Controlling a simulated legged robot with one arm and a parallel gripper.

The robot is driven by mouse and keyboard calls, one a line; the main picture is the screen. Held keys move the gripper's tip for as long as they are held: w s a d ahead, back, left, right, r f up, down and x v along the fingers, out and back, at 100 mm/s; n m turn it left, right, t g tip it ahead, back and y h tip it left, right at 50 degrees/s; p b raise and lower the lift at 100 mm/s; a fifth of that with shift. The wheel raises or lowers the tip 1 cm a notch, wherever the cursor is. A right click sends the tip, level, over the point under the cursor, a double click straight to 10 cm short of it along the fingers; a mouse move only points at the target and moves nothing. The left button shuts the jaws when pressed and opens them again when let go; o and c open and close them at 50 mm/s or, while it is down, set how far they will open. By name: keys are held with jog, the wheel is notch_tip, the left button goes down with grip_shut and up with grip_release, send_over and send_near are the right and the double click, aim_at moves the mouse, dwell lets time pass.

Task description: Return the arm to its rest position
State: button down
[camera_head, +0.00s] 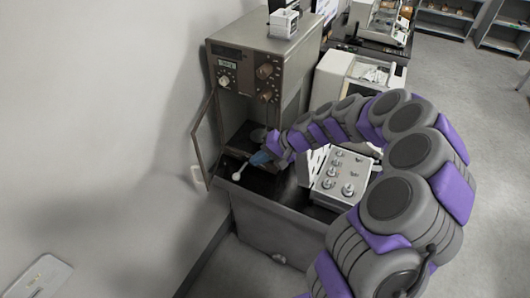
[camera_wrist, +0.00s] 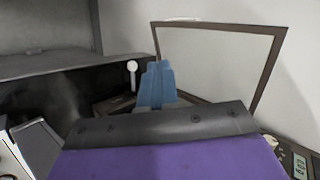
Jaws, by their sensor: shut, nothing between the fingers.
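My arm reaches forward from the lower right in the head view, bent in an arc over the dark weighing table (camera_head: 258,190). My gripper (camera_head: 258,160) is at its far end, low in front of the open bay of a grey balance cabinet (camera_head: 285,55). In the wrist view my gripper (camera_wrist: 158,68) shows blue fingers closed together, with nothing between them. A small white round-headed knob (camera_head: 238,175) stands just left of the fingertips; it also shows in the wrist view (camera_wrist: 132,68). Whether the fingers touch anything is not clear.
The cabinet's framed glass door (camera_head: 203,130) is swung open at the left, close to my gripper; its frame (camera_wrist: 272,60) fills the wrist view's right. A weight box (camera_head: 340,175) sits right, beneath my arm. Open floor (camera_head: 470,100) lies at the right.

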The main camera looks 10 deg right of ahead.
jog(key=s+a+r+n+g+h, duration=0.1)
jog(key=s+a+r+n+g, duration=0.1)
jog(key=s+r, duration=0.45)
jog(key=s+a+r+n+g+h, duration=0.1)
jog(key=s+r+n+h, duration=0.15)
jog(key=s, duration=0.75)
jog(key=s+d+g+h, duration=0.1)
jog(key=s+d, duration=0.3)
jog(key=s, duration=0.6)
jog(key=s+d+h, duration=0.4)
jog(key=s, duration=0.7)
jog(key=shift+d+r+m+g, duration=0.35)
jog(key=shift+r+g, duration=0.05)
jog(key=shift+r, duration=0.05)
